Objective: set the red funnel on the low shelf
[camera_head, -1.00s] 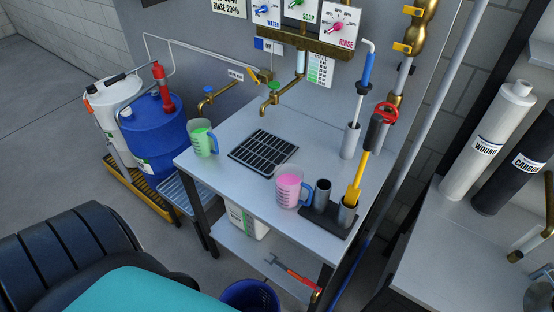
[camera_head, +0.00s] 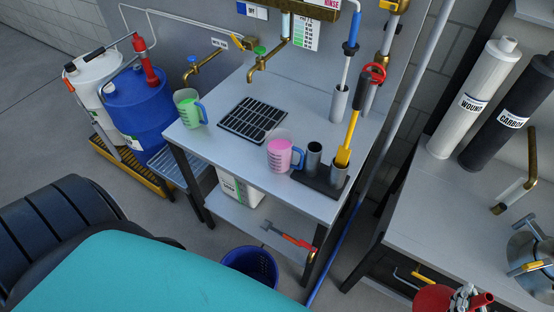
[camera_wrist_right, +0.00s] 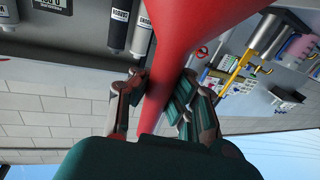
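The red funnel (camera_head: 432,298) shows at the bottom right edge of the head view, partly cut off. It also fills the upper middle of the right wrist view (camera_wrist_right: 200,25). My right gripper (camera_head: 462,298) has its fingers closed on the funnel's narrow stem; in the right wrist view the fingers (camera_wrist_right: 157,100) lie on either side of it. The funnel is held in the air, in front of the right-hand bench. The low shelf (camera_head: 238,213) is under the sink table, left of the funnel. My left gripper is not in view.
The shelf carries a white container (camera_head: 228,183) and a red-handled tool (camera_head: 290,238). A blue bucket (camera_head: 250,268) stands in front of it. Table legs frame the shelf. The right-hand bench (camera_head: 430,215) holds filter cartridges and a metal vessel (camera_head: 530,255).

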